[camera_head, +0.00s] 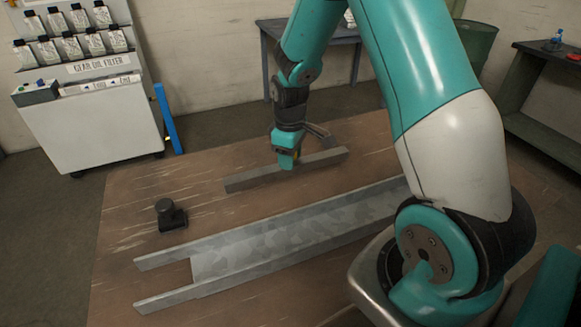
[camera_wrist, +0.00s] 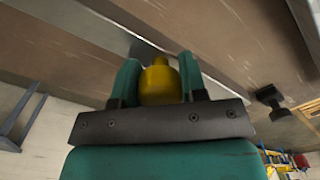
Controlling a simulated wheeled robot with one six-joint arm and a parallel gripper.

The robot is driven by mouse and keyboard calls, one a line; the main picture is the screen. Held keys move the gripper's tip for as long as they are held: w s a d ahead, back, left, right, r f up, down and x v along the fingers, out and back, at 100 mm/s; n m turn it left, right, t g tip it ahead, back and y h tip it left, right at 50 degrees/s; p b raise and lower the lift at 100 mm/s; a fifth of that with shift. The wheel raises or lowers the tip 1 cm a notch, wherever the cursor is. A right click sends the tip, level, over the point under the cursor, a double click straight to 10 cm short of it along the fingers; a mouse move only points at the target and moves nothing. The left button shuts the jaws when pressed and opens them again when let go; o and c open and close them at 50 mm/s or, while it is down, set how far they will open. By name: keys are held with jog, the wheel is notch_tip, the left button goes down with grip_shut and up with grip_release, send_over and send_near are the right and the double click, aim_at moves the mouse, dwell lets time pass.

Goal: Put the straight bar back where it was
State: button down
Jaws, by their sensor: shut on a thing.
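The straight bar (camera_head: 245,181) is a long grey metal strip over the brown tabletop, behind the long metal channel and roughly in line with it. My gripper (camera_head: 286,162) points down at the middle of the bar and is shut on it. In the wrist view the fingers (camera_wrist: 159,80) close around a yellow knob (camera_wrist: 159,84), and a pale grey strip of the bar (camera_wrist: 112,35) runs diagonally beyond them. The fingers hide the grip itself. I cannot tell whether the bar touches the table or hangs just above it.
The U-shaped metal channel (camera_head: 245,252) lies along the front of the table (camera_head: 135,195). A small black device (camera_head: 171,214) stands left of the bar, also visible in the wrist view (camera_wrist: 270,97). The table's left side is mostly clear. A white bottle cabinet (camera_head: 95,125) stands behind.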

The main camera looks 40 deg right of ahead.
jog(key=shift+f, duration=2.15)
jog(key=shift+f, duration=0.2)
jog(key=c, duration=0.7)
grip_release()
notch_tip(320, 180, up, 12)
jog(key=shift+f+b, duration=0.2)
jog(key=shift+b, duration=0.55)
jog(key=s+a+r+y, duration=0.1)
jog(key=s+a+r, duration=0.4)
jog(key=a, duration=0.3)
jog(key=s+a+r+y, duration=0.1)
jog(key=s+a+r, duration=0.3)
jog(key=s+a, duration=0.3)
jog(key=s+a+r, duration=0.1)
jog(key=s+a, duration=0.1)
jog(key=s, duration=0.1)
jog(key=s+a+y, duration=0.1)
jog(key=s+a, duration=0.2)
jog(key=s+a+r+n+y, duration=0.1)
jog(key=s+a, duration=0.1)
jog(key=s, duration=0.2)
jog(key=shift+s+a+r, duration=0.1)
jog(key=shift+a+r, duration=0.1)
jog(key=shift+r, duration=0.1)
